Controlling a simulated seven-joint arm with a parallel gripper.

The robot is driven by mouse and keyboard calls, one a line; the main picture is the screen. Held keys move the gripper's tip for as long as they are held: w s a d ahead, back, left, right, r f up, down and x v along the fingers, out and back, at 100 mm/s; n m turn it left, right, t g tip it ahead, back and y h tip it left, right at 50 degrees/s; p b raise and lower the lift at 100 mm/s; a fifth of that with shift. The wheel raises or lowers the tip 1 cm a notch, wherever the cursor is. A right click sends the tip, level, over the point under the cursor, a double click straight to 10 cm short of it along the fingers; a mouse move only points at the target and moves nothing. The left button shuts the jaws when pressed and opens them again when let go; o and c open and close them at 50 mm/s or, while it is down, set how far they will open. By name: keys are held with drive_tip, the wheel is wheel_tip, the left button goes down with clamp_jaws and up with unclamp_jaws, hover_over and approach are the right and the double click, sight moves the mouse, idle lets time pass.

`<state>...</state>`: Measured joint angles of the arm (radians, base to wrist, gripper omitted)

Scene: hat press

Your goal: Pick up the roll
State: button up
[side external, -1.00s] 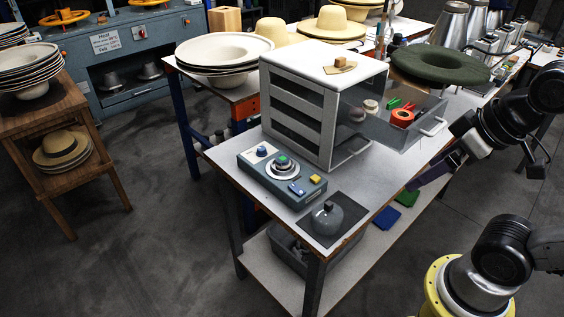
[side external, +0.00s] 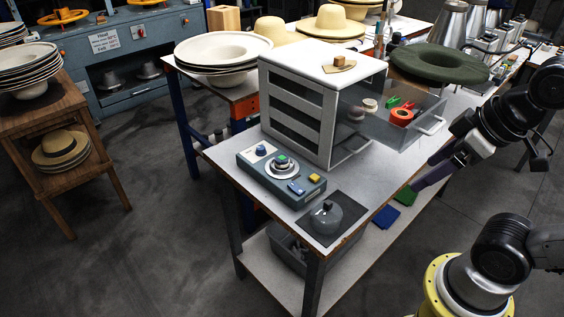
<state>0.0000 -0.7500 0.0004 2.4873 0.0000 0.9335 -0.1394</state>
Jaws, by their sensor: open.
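The roll (side external: 401,115), a red-orange ring of tape, lies in the open clear drawer (side external: 432,126) of the white cabinet. My gripper (side external: 418,186), with purple-grey fingers, hangs in the air to the lower right of the drawer, beyond the table's right edge in the picture. It points down to the left and is open, with nothing seen in it. It is apart from the roll and the drawer. The gap between the fingers is hard to see from this side.
Green-handled tool (side external: 394,103) and a pale round item (side external: 369,105) are by the roll. The drawer's front has a handle (side external: 432,124). The cabinet (side external: 320,100) stands left, a dark green hat (side external: 439,64) behind. A control box (side external: 281,176) and grey kettle-like weight (side external: 326,215) sit in front.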

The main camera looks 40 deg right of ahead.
drive_tip(key=w+r+n, duration=0.4)
drive_tip(key=w+r, duration=0.1)
drive_tip(key=r, duration=0.2)
drive_tip(key=w+r+n+g, duration=0.1)
drive_tip(key=w+r+n, duration=0.2)
drive_tip(key=w, duration=0.4)
drive_tip(key=w+r+n, duration=0.2)
drive_tip(key=w, duration=0.5)
drive_tip(key=n+g, duration=0.3)
drive_tip(key=g, duration=0.1)
hover_over(282, 158)
wheel_tip(282, 158, down, 16)
drive_tip(key=r, duration=0.1)
wheel_tip(282, 158, down, 11)
drive_tip(key=shift+w+d+r, duration=0.1)
drive_tip(key=shift+f, duration=2.9)
drive_tip(key=shift+c, duration=0.2)
